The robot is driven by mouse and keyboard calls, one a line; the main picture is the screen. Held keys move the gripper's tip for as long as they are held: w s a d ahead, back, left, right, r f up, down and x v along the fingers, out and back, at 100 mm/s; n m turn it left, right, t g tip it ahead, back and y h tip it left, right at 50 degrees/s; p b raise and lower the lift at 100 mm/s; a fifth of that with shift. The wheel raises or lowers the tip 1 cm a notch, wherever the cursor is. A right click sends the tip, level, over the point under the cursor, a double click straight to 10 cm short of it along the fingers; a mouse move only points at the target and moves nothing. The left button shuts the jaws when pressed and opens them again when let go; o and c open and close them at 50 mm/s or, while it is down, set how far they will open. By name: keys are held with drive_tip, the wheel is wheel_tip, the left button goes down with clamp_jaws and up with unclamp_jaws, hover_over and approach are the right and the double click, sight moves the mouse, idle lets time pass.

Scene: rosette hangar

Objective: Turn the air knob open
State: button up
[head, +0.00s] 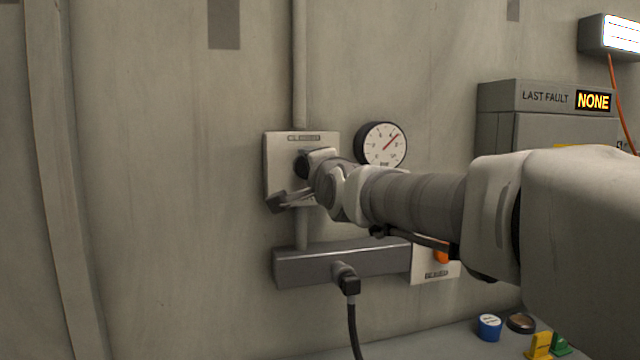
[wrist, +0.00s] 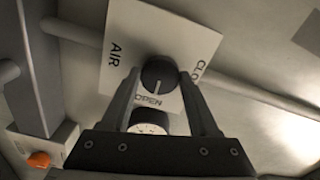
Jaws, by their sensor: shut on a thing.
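The air knob (wrist: 158,72) is round and black with a white line on its face. It sits on a pale plate (wrist: 125,30) lettered AIR, OPEN and CLO…, the last word partly covered by a finger. The white line points down in the wrist view, toward the word OPEN. My gripper (wrist: 159,78) is shut on the knob, one finger on each side. In the head view the plate (head: 277,150) is on the wall, and the dark knob (head: 301,166) is partly hidden by my gripper. A round gauge (head: 381,145) beside the plate has its red needle pointing up and right.
A grey bar (head: 310,268) with a black plug and cable is below the plate. An orange knob (wrist: 39,160) is nearby. A box reading LAST FAULT NONE (head: 545,98) is at right.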

drive_tip(key=shift+m, duration=0.4)
drive_tip(key=o, duration=1.4)
drive_tip(key=shift+c, duration=0.2)
drive_tip(key=v, duration=1.7)
drive_tip(key=shift+s, duration=0.2)
